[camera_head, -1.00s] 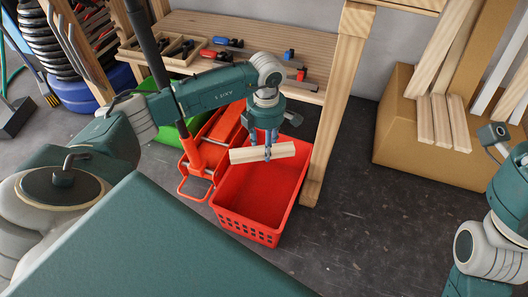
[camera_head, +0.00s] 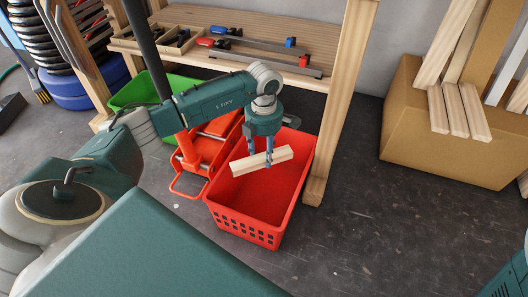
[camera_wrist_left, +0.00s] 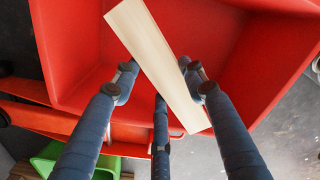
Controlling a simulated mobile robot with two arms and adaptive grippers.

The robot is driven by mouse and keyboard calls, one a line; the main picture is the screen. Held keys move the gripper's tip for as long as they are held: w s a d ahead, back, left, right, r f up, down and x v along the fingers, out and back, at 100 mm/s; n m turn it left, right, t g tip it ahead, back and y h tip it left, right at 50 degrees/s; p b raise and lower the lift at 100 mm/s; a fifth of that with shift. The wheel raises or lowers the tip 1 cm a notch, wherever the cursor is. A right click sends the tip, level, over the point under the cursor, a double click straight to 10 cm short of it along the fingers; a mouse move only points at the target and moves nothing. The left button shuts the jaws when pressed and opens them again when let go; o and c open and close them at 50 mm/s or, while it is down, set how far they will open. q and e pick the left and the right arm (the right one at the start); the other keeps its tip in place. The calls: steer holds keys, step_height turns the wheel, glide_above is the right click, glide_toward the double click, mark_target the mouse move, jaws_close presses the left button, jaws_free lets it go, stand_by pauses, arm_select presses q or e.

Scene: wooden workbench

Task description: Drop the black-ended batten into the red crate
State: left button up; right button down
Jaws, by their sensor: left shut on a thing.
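My left gripper (camera_head: 261,152) is shut on a pale wooden batten (camera_head: 283,154) and holds it above the red crate (camera_head: 245,230), apart from it. The crate stands on the floor with its open top beneath. In the left wrist view the batten (camera_wrist_left: 153,50) lies slantwise between my fingers (camera_wrist_left: 160,110), with the red crate (camera_wrist_left: 80,60) around and behind it. I see no black on either end of the batten in these views. My right gripper is out of view.
A wooden workbench (camera_head: 300,55) with clamps stands behind, its leg (camera_head: 338,110) close to the crate's right side. A green bin (camera_head: 133,93) and a red-orange wheeled jack (camera_head: 192,160) are to the left. More battens (camera_head: 456,110) rest on a cardboard box (camera_head: 420,145) at right.

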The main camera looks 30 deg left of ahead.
mark_target(264, 155)
arm_select(q)
steer(key=o, duration=1.3)
step_height(264, 155, up, 12)
steer(key=shift+d, duration=0.1)
